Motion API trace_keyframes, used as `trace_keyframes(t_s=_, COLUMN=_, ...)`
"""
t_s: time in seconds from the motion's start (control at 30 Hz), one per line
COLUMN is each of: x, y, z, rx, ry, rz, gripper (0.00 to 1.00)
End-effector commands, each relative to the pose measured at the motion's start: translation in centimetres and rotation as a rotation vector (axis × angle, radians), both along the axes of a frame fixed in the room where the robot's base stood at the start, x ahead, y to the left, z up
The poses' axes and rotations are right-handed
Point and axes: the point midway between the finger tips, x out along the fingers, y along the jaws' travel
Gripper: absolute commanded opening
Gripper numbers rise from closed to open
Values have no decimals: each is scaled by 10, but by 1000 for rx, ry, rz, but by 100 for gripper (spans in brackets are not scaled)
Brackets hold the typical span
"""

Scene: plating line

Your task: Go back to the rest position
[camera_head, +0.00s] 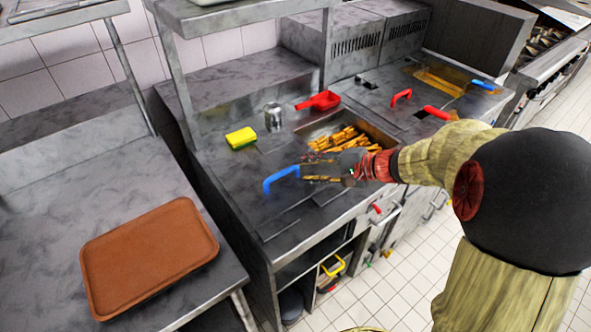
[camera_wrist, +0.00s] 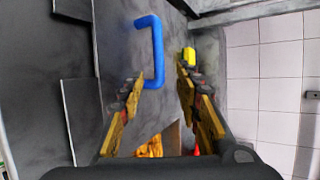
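My gripper (camera_head: 312,171) is at the end of the arm, above the front part of the steel counter, just right of a blue handle (camera_head: 280,178). In the wrist view my gripper (camera_wrist: 160,75) has its two fingers spread apart with nothing held between them. The blue handle (camera_wrist: 155,50) shows ahead of the fingertips there; I cannot tell how close it is. The arm reaches in from the right.
A bin of fries (camera_head: 345,138) lies behind my gripper. A red scoop (camera_head: 319,101), a metal can (camera_head: 274,117) and a yellow sponge (camera_head: 240,138) are further back. A shelf post (camera_head: 327,50) rises at the back. A brown tray (camera_head: 150,255) lies on the left table.

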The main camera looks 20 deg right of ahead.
Motion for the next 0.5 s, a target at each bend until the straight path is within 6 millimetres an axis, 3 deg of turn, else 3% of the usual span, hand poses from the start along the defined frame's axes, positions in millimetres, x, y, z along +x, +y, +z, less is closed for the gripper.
trace_keyframes(t_s=0.2, x=-20, y=-20, z=15, rx=0, ry=0, rz=-2, gripper=34)
trace_keyframes(t_s=0.5, x=-27, y=-25, z=20, rx=5, ry=4, rz=-2, gripper=34)
